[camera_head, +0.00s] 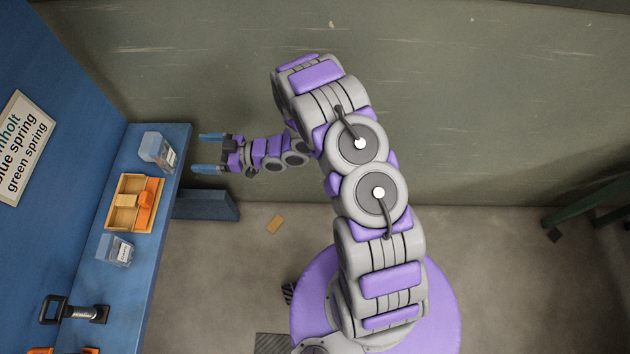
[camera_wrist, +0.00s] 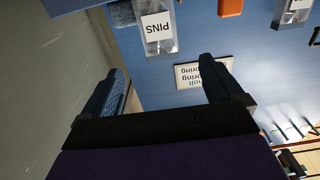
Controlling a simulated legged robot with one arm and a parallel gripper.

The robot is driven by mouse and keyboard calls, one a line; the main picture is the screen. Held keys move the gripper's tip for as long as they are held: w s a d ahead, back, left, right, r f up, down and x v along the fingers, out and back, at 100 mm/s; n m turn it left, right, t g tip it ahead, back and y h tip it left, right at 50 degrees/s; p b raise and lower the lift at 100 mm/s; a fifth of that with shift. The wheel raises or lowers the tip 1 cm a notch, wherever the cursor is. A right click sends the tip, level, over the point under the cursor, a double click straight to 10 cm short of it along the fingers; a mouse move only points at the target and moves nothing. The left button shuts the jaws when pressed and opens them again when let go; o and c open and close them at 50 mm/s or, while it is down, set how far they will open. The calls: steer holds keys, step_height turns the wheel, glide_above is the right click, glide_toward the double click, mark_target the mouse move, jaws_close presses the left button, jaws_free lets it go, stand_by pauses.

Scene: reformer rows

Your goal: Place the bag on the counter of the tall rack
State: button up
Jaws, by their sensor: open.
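A clear bag with a white label (camera_head: 158,150) sits at the far end of the blue counter (camera_head: 168,196). In the wrist view this bag (camera_wrist: 158,46) shows upside down, with PINS on its label. A second clear labelled bag (camera_head: 118,250) sits nearer on the same counter; part of it shows in the wrist view (camera_wrist: 292,14). The blue rack panel (camera_head: 70,110) rises behind the counter. My gripper (camera_head: 209,152) is open and empty, just right of the counter edge, with its fingers towards the PINS bag. It also frames the wrist view (camera_wrist: 164,80).
A wooden tray (camera_head: 112,219) with an orange block (camera_head: 146,197) lies between the bags. A black-handled tool (camera_head: 75,311) lies nearer. A sign (camera_head: 24,150) hangs on the panel. A green wall (camera_head: 480,110) stands behind my arm.

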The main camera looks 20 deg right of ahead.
steer(key=w+d+r+m+t+h, duration=0.1)
steer(key=w+d+r+h, duration=0.3)
steer(key=d, duration=0.3)
steer(key=w+d+r+m+t+h, duration=0.1)
steer(key=w+d+r+m+h, duration=0.1)
steer(key=w+d+h, duration=0.4)
steer(key=s+d+r+m+g+h, duration=0.1)
steer(key=s+d+r+m+h, duration=0.1)
steer(key=s+d+r+h, duration=0.35)
steer(key=s+d+r+m+h, duration=0.2)
steer(key=s+d+r+m, duration=0.1)
steer(key=d, duration=0.6)
steer(key=s+d+r+m+g+h, duration=0.1)
steer(key=s+d+r+m+g, duration=0.15)
steer(key=s, duration=0.55)
steer(key=s+d+r+m+g+h, duration=0.1)
steer(key=s+r+g, duration=0.15)
steer(key=s, duration=0.55)
steer(key=s+a+r+g+y, duration=0.1)
steer(key=s+a, duration=0.1)
steer(key=s, duration=0.5)
steer(key=s+a+r+m+g+y, duration=0.1)
steer(key=s+a+g, duration=0.1)
steer(key=s, duration=0.6)
steer(key=s+a+r+m+g+y, duration=0.1)
steer(key=s+a+r, duration=0.1)
steer(key=s, duration=0.6)
steer(key=shift+a+g, duration=0.3)
